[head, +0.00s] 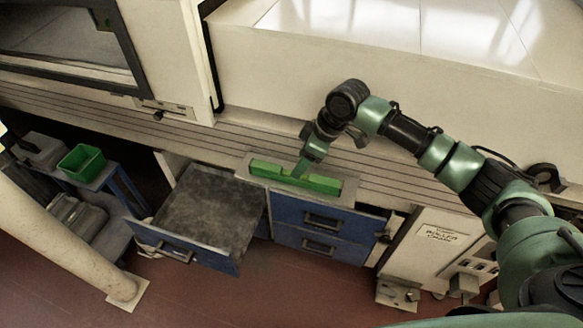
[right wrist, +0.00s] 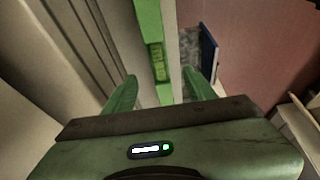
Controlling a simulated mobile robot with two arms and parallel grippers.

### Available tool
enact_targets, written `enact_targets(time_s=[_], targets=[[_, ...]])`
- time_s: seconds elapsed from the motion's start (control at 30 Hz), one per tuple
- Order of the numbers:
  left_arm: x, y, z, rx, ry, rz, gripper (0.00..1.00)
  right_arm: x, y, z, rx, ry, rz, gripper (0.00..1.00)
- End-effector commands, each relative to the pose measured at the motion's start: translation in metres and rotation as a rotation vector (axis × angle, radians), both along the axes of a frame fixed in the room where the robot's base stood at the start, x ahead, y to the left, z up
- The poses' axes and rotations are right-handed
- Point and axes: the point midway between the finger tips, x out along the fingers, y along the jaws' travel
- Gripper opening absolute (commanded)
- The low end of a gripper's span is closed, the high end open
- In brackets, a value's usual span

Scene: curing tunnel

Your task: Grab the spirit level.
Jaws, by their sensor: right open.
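The spirit level (head: 325,184) is a long green bar lying on top of the blue drawer cabinet, near the wall, in the head view. My right gripper (head: 302,168) is over the middle of the level. In the right wrist view, the level (right wrist: 157,60) runs up the picture between the two green fingers of my open right gripper (right wrist: 160,76), with space at its sides. I cannot tell how far the fingertips are above the cabinet top. My left gripper is in neither view.
An open drawer (head: 212,212) sticks out left of the cabinet (head: 313,222). A green bin (head: 82,162) stands on a blue-framed trolley at the far left. A pale column (head: 60,240) rises at the left front. A white box with a label (head: 440,235) stands right of the cabinet.

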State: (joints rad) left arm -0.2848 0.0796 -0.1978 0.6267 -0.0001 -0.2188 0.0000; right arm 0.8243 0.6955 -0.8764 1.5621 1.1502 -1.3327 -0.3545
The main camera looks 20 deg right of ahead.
Motion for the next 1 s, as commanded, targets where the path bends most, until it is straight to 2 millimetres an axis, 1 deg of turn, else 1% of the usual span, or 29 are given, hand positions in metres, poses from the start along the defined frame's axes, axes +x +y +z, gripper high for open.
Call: enact_targets(time_s=[0.03,0.27,0.37,0.43,0.53,0.7,0.77,0.87,0.9,0.97,1.0], targets=[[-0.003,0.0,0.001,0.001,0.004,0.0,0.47,0.001,0.002,-0.006,0.0,0.004,0.0,0.55],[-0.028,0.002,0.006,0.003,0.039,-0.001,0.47,0.009,0.007,-0.032,-0.001,0.004,-0.002,0.55],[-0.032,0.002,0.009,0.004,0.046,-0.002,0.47,0.013,0.01,-0.048,0.0,0.004,-0.002,0.55],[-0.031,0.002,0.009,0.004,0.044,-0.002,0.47,0.015,0.014,-0.056,0.001,0.003,-0.001,0.55],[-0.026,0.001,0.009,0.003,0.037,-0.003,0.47,0.017,0.015,-0.063,-0.001,0.002,-0.002,0.55],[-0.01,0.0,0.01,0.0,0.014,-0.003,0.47,0.017,0.016,-0.065,-0.001,0.0,-0.001,0.55],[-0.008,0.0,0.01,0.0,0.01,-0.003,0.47,0.017,0.016,-0.065,-0.001,0.0,-0.001,0.55],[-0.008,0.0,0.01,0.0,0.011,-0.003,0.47,0.017,0.016,-0.065,-0.001,0.0,-0.001,0.3],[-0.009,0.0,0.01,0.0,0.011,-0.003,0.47,0.017,0.016,-0.064,-0.001,0.0,-0.001,0.19],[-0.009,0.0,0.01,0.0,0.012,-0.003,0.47,0.017,0.016,-0.064,-0.001,0.0,-0.001,0.03],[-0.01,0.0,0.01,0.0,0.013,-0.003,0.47,0.017,0.016,-0.064,-0.001,0.0,-0.001,0.0]])
